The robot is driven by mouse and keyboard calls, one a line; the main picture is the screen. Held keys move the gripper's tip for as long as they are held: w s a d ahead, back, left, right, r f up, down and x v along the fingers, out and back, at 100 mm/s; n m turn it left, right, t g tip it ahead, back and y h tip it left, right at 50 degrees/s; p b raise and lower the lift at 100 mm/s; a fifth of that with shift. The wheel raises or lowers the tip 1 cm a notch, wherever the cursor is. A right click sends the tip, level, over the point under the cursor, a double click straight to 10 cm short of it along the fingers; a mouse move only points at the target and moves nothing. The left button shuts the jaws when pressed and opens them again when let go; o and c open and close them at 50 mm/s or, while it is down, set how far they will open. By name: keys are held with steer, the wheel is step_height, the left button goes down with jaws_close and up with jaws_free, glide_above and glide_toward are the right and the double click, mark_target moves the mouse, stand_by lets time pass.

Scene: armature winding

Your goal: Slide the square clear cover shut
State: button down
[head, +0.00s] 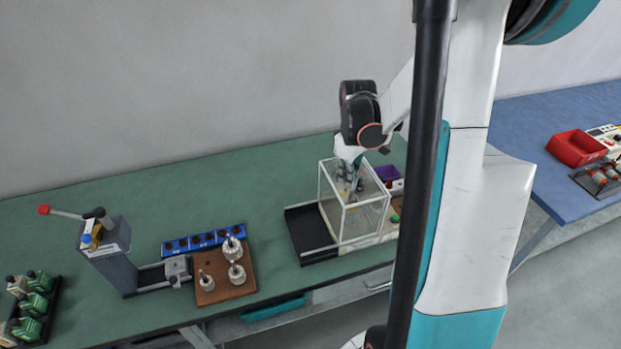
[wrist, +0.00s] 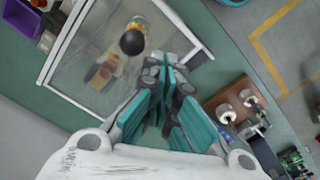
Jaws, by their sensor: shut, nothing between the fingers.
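The square clear cover (head: 365,222) is a see-through box with pale edges. It stands over the right part of a dark base with rails (head: 303,232), and the left part of that base is bare. In the wrist view the cover (wrist: 62,42) fills the upper left, with a black knob (wrist: 132,42) and orange-yellow parts showing in its area. My gripper (head: 349,182) is at the cover's top in the head view, partly overlapped by its clear panels. In the wrist view its teal fingers (wrist: 168,78) are together and empty, close to the cover's edge. I cannot tell whether they touch it.
Left of the base are a wooden board (head: 222,285) with several armatures, a blue socket strip (head: 203,240) and a lever press (head: 108,255). A purple bin (head: 387,173) stands behind the cover's right side. A red bin (head: 575,148) is on the blue table.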

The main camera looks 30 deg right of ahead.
steer(key=shift+w+a+r+p, duration=0.1)
steer(key=shift+a+r+p, duration=0.1)
steer(key=shift+r+p, duration=0.35)
steer(key=shift+a+r+p, duration=0.2)
steer(key=shift+r+p, duration=0.1)
steer(key=shift+r, duration=0.6)
steer(key=shift+w+a+r+p, duration=0.1)
steer(key=shift+a+r+p, duration=0.1)
steer(key=shift+r+p, duration=0.35)
steer(key=shift+r, duration=0.15)
